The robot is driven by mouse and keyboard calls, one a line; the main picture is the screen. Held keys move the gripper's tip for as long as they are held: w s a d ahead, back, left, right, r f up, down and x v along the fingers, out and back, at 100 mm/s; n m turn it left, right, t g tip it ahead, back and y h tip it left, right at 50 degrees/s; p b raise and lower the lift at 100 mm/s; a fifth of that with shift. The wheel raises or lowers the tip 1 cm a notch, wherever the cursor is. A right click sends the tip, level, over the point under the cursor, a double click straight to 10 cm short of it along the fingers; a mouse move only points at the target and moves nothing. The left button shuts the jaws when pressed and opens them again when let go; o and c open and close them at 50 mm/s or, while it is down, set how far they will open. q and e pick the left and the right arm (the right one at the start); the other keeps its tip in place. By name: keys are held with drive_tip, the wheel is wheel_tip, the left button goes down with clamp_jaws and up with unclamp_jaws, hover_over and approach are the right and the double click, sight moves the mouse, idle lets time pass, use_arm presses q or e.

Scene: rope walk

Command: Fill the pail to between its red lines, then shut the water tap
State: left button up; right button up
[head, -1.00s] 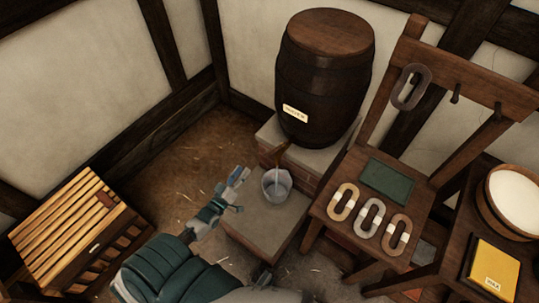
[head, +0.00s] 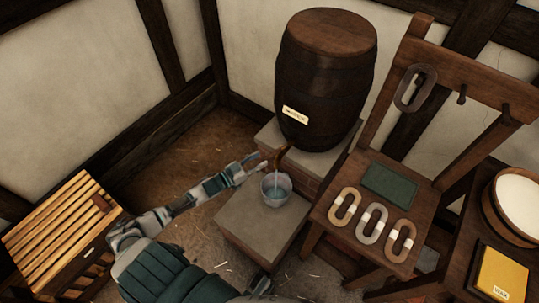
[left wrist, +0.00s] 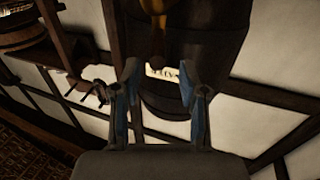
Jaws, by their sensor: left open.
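The water barrel (head: 325,85) stands on a stone-topped brick block, and its label also shows in the left wrist view (left wrist: 162,73). The brown tap (head: 278,158) sticks out low on its front; its orange-brown wood shows at the top of the left wrist view (left wrist: 157,35). The clear pail (head: 276,190) stands upright on the low slab under the tap. A pale bluish streak runs from the tap into the pail. The red lines and water level are too small to tell. My left gripper (head: 257,163) is open and empty, just left of the tap. My right gripper is out of view.
A slatted crate (head: 60,225) is at the left. A table with a yellow wax box (head: 500,272) is at the right.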

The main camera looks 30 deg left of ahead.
sight(269, 154)
use_arm(q)
drive_tip(key=x, duration=0.4)
drive_tip(key=shift+w+d, duration=0.1)
drive_tip(key=shift+w, duration=0.05)
drive_tip(key=shift+w+d+b, duration=0.3)
drive_tip(key=shift+w+d, duration=0.05)
drive_tip(key=shift+w, duration=0.05)
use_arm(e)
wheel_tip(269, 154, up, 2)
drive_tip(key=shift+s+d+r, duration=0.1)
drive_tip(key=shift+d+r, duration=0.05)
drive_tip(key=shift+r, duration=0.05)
use_arm(q)
drive_tip(key=shift+a, duration=0.15)
clamp_jaws()
